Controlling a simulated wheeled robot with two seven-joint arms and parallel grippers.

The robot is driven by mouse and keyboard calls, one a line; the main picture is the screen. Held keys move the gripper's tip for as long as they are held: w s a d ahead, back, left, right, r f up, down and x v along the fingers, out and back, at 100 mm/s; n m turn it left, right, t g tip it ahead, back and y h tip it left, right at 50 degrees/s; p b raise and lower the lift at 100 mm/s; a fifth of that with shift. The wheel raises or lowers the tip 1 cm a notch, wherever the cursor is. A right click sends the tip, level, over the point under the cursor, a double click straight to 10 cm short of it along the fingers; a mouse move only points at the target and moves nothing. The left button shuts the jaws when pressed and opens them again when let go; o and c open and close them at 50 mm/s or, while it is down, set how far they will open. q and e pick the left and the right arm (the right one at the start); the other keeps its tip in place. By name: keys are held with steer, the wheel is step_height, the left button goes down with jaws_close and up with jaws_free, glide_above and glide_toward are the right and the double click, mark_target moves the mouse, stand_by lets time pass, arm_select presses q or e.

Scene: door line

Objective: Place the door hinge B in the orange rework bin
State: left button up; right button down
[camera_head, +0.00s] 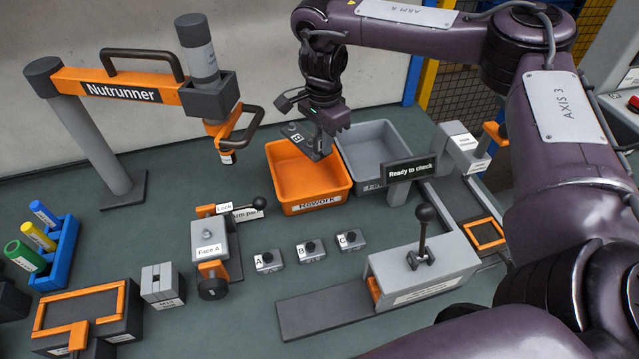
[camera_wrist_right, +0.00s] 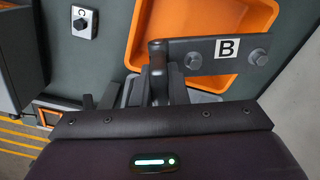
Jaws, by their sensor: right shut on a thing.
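My right gripper (camera_head: 322,146) hangs over the orange rework bin (camera_head: 317,200), near the bin's back right side. It is shut on the door hinge B (camera_wrist_right: 200,58), a dark grey plate with a white B label and two bolt heads. In the head view the hinge (camera_head: 295,134) sticks out to the left of the fingers, above the bin's back part. In the wrist view the hinge lies across the orange bin (camera_wrist_right: 145,35), held at its knuckle end. The bin's visible floor looks empty. My left gripper is not in view.
A grey bin (camera_head: 380,140) stands right beside the orange one, with a "Ready to check" sign (camera_head: 411,169) in front. The nutrunner (camera_head: 215,100) reaches in from the left. Button blocks A, B and C (camera_head: 310,250) and a lever fixture (camera_head: 424,270) stand nearer.

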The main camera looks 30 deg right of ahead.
step_height(320, 180, down, 10)
steer(key=shift+w+b, duration=0.1)
steer(key=shift+b, duration=1.1)
steer(key=shift+f, duration=1.75)
steer(key=c, duration=1.9)
jaws_free()
steer(key=shift+f, duration=0.15)
steer(key=o, duration=0.5)
steer(key=shift+c, duration=0.2)
